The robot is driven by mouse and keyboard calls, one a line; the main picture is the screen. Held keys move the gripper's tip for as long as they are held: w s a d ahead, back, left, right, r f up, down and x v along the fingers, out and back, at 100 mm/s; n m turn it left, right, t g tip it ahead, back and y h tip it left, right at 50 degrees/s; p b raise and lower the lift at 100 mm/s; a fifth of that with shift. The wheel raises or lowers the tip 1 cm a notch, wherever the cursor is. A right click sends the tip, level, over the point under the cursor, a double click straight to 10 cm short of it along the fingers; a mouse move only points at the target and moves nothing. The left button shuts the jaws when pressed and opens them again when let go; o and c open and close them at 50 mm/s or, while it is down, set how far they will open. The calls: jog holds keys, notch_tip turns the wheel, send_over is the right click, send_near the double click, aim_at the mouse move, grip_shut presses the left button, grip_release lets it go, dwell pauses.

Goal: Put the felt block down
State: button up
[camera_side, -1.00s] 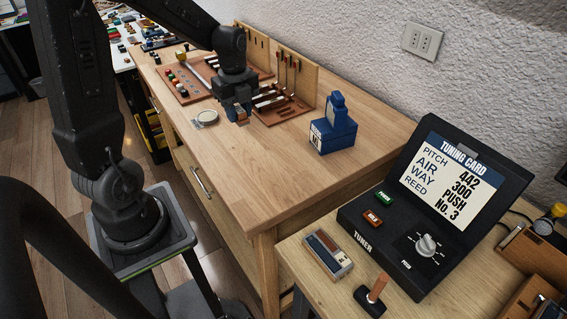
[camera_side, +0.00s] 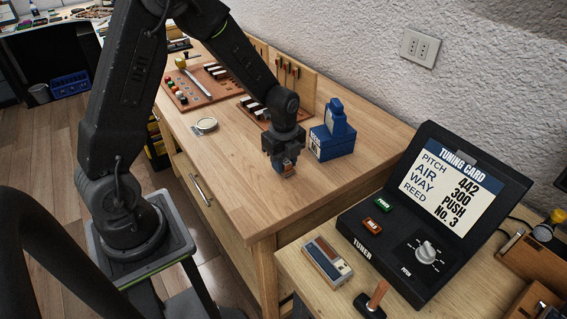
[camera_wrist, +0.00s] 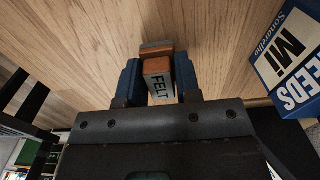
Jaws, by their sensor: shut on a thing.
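The felt block (camera_wrist: 157,80), a small orange-brown block with a pale face marked FELT, is between the blue fingers of my gripper (camera_wrist: 158,82) in the wrist view. My gripper is shut on it. In the side view my gripper (camera_side: 286,166) is low over the front right part of the wooden bench (camera_side: 240,205), with the orange block (camera_side: 287,169) at its tips. I cannot tell whether the block touches the bench top.
A blue reeds box (camera_side: 333,143) stands just right of my gripper, and in the wrist view (camera_wrist: 290,70). A round tin (camera_side: 206,125) lies to the left. The tuner (camera_side: 425,215) is on the lower right table. Bench top in front of my gripper is clear.

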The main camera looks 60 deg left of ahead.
jog(key=shift+f, duration=0.45)
jog(key=shift+f, duration=0.1)
jog(key=o, duration=0.9)
